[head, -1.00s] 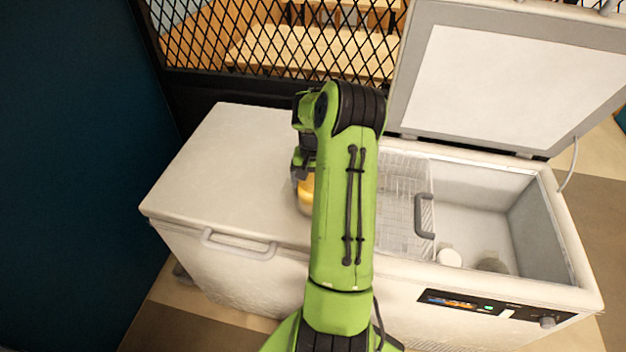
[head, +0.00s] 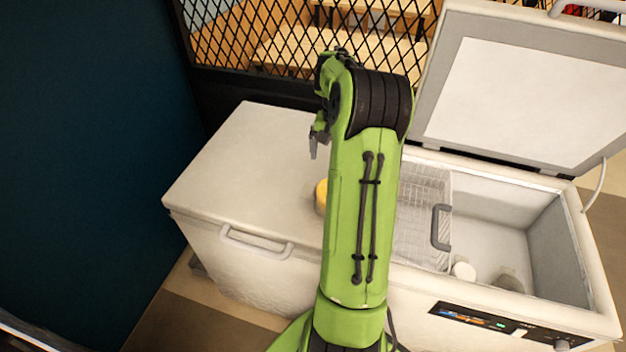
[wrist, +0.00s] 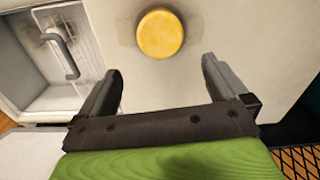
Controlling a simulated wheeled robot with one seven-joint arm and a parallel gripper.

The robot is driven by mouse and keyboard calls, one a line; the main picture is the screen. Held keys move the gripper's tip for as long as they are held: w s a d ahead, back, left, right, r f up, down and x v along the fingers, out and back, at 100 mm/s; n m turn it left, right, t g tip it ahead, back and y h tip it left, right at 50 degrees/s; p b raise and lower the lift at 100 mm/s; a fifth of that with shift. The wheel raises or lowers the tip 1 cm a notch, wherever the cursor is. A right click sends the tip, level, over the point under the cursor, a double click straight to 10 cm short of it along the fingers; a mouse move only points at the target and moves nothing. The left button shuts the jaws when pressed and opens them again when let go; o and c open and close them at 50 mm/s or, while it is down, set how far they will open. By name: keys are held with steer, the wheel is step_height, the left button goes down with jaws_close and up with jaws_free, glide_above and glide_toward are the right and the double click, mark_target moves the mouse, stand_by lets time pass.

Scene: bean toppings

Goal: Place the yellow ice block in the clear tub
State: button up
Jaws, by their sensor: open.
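The yellow ice block (head: 320,197) is on the closed left part of the white freezer top, partly hidden behind my arm in the head view. In the wrist view the block (wrist: 160,33) is a round yellow disc beyond my fingertips, with a faint darker patch around it. I cannot make out the clear tub's walls or tell whether that patch is tub or shadow. My gripper (wrist: 161,67) is open and empty, apart from the block; in the head view its finger (head: 313,148) points down above the freezer top.
The freezer's right side is open, with its lid (head: 520,100) raised. Inside are a wire basket (head: 422,215) with a grey handle, a white round item (head: 463,271) and a grey item (head: 509,281). The freezer top (head: 255,165) left of the block is clear. A mesh fence stands behind.

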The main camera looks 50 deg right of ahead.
steer(key=w+a+r+n+t+h, duration=0.1)
steer(key=a+r+n, duration=0.2)
steer(key=a+r, duration=0.5)
steer(key=a+r+n+t+h, duration=0.1)
steer(key=a+r+n, duration=0.25)
steer(key=a, duration=0.75)
steer(key=s+a+n+t+y, duration=0.2)
steer(key=s+a+n, duration=0.3)
steer(key=s+a, duration=0.8)
steer(key=a+t, duration=0.1)
steer(key=a, duration=0.1)
steer(key=shift+s+a+t, duration=0.2)
steer(key=shift+a+t, duration=0.1)
steer(key=shift+a, duration=0.1)
steer(key=shift+r+n, duration=0.1)
steer(key=shift+n, duration=0.15)
